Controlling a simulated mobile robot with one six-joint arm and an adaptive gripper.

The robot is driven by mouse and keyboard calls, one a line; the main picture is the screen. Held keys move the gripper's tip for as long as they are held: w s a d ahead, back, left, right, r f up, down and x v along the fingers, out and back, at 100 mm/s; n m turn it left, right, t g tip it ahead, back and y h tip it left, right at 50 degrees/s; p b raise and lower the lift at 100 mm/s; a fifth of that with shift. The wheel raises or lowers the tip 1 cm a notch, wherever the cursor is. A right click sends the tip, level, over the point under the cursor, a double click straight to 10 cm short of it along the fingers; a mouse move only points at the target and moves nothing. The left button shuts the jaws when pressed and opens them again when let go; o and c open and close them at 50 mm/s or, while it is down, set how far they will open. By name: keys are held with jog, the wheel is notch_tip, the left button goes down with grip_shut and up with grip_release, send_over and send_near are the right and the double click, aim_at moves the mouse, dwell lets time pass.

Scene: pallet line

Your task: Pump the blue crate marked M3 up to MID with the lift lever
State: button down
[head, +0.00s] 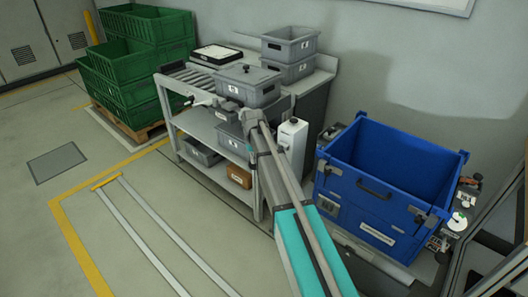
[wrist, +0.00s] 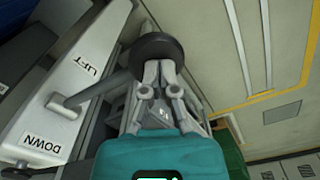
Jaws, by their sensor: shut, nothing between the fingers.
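The large blue crate (head: 372,205) stands upright and looks empty on a low lift at the right of the head view; I cannot read its marking. A corner of dark blue shows at the top left of the wrist view. There a pale lever housing (wrist: 78,85) carries the words LIFT and DOWN. The lift lever (wrist: 105,88) comes out of its side and runs to a black round knob (wrist: 155,45). My gripper (wrist: 159,68) is shut and empty, its fingertips right at the knob. I cannot tell whether they touch it. The head view does not show the fingertips clearly.
A grey roller bench (head: 205,125) with grey bins stands left of the crate, close to my arm. Green crates (head: 125,92) are stacked on a pallet at the far left. The floor (head: 125,235) at the front left is clear, with yellow lines and metal rails.

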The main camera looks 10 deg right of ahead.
aim_at(254, 166)
jog(key=shift+f, duration=0.15)
jog(key=shift+a+f+b, duration=0.1)
jog(key=shift+f+b, duration=0.65)
jog(key=shift+b, duration=0.1)
jog(key=shift+s+f+b, duration=0.1)
jog(key=shift+f+b, duration=0.75)
jog(key=shift+f, duration=0.2)
jog(key=shift+r, duration=0.1)
jog(key=r+p, duration=0.2)
jog(key=r, duration=0.1)
jog(key=r+p, duration=0.2)
jog(key=p, duration=0.1)
jog(key=d+r+p, duration=0.1)
jog(key=r+p, duration=0.2)
jog(key=shift+w+r, duration=0.35)
jog(key=shift+w, duration=0.05)
jog(key=shift+r+p, duration=0.1)
jog(key=shift+p, duration=0.25)
